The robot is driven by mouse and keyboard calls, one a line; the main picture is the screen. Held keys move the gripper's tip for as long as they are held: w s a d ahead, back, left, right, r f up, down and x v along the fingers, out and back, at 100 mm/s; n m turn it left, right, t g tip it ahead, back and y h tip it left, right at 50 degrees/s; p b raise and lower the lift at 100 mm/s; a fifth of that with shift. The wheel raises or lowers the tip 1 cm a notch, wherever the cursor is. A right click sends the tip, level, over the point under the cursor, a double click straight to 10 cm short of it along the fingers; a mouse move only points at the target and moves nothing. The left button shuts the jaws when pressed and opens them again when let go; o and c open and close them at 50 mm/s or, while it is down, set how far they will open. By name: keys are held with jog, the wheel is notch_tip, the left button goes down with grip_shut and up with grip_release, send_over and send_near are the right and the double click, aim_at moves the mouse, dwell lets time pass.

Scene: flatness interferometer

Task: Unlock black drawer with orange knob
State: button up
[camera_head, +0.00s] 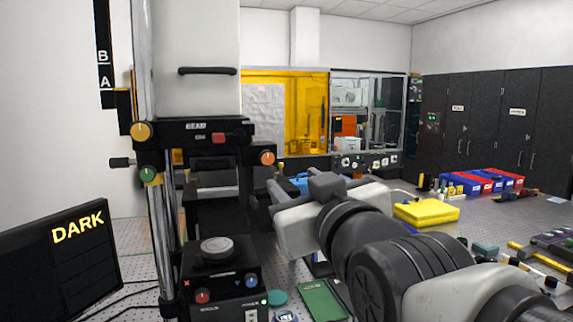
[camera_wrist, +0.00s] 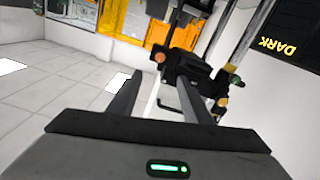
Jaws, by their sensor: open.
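The orange knob (camera_head: 267,158) with a pale pointer mark sits on the right side of a black unit (camera_head: 175,133) labelled BEAM, mounted on the column. I cannot tell which part of this unit is the drawer. My gripper (camera_head: 279,186) is just below and right of the knob in the head view, partly seen from behind. In the wrist view, its two fingers (camera_wrist: 160,76) are apart with nothing between them. The orange knob (camera_wrist: 160,57) shows beyond the fingertips, roughly between them, not touched. The black unit (camera_wrist: 190,70) is behind the right finger.
A yellow-orange knob (camera_head: 140,131), a green knob (camera_head: 147,174) and a red button (camera_head: 218,138) are on the same assembly. A monitor (camera_head: 60,262) reading DARK stands left. A black control box (camera_head: 222,283) is below. A yellow box (camera_head: 426,212) lies right on the perforated table.

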aim_at(268, 159)
jog(key=p+x, duration=0.2)
jog(key=x, duration=1.5)
jog(key=shift+w+f+p, duration=0.1)
jog(key=shift+p, duration=0.2)
jog(key=c, duration=1.1)
